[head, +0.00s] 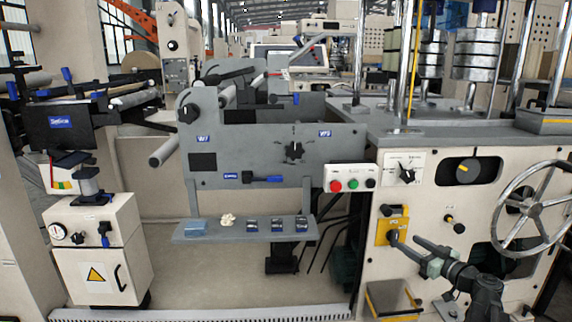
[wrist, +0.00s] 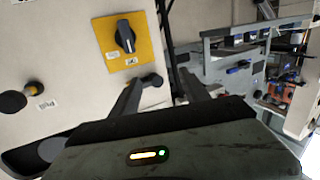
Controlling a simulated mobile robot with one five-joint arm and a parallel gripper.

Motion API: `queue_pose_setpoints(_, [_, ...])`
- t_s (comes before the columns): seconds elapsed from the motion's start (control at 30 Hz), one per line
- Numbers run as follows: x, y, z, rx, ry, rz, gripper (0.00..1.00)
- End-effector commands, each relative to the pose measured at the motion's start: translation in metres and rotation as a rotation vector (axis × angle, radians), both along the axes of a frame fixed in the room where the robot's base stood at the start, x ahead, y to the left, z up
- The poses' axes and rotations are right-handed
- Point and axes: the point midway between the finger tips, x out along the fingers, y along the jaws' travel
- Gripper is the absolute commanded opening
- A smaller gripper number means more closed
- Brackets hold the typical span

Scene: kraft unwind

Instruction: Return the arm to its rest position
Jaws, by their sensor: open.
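My gripper (head: 407,240) is at the lower right in the head view, in front of the cream machine panel, with my dark arm running back to the lower right. Its fingers also show in the wrist view (wrist: 162,88), spread apart with nothing between them. A yellow plate (head: 382,234) with a black rotary knob is close to the fingertips. The plate (wrist: 146,52) and its knob (wrist: 125,38) show in the wrist view, beyond the fingers. I cannot tell the exact gap between fingertips and panel.
A large handwheel (head: 533,203) stands out right of my arm. A button box (head: 350,178) is above left of my gripper. A grey shelf (head: 240,235) holds small items farther left. A yellow-edged box (head: 394,300) is below. The floor at left centre looks clear.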

Motion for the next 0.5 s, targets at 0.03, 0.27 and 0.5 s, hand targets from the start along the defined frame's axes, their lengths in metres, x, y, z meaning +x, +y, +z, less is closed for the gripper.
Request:
queue_pose_setpoints(0.03, [0.012, 0.045, 0.002, -0.027, 0.026, 0.069, 0.54])
queue_pose_setpoints(0.27, [0.015, 0.240, -0.040, -0.152, 0.282, 0.382, 0.54])
queue_pose_setpoints(0.5, [-0.052, 0.366, -0.106, -0.307, 0.740, 0.521, 0.54])
